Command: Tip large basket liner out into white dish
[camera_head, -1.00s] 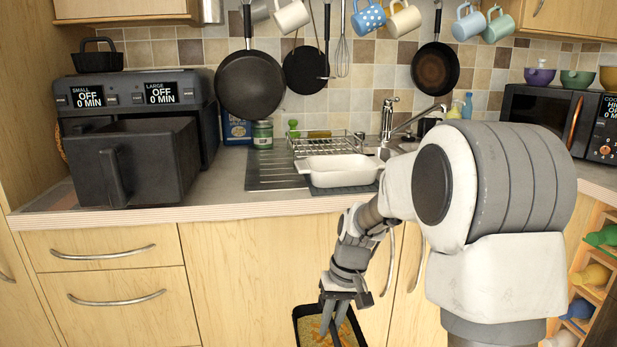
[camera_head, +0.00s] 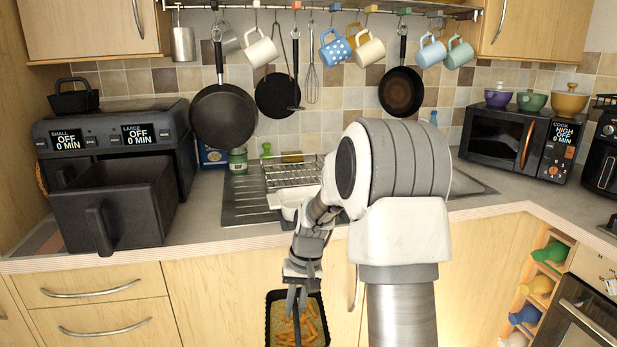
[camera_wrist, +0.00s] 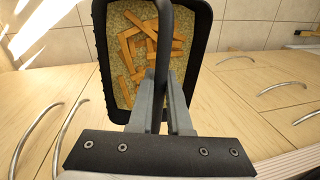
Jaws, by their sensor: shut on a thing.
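The large basket liner (camera_head: 269,322) is a black rectangular tray with a long handle across it. Orange-brown sticks lie in it on a pale speckled bottom. My gripper (camera_head: 297,301) is shut on its handle and holds it in front of the lower cupboards, below the counter edge. In the wrist view the liner (camera_wrist: 203,50) shows its contents, with the handle (camera_wrist: 162,50) between my fingers (camera_wrist: 160,112). The white dish (camera_head: 287,205) stands on the counter by the sink, partly hidden behind my arm.
A dark air fryer (camera_head: 110,130) stands on the left of the counter with its large drawer (camera_head: 125,205) pulled out. A wire dish rack (camera_head: 290,172) is behind the dish. Pans and mugs hang above. A microwave (camera_head: 515,140) stands at the right.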

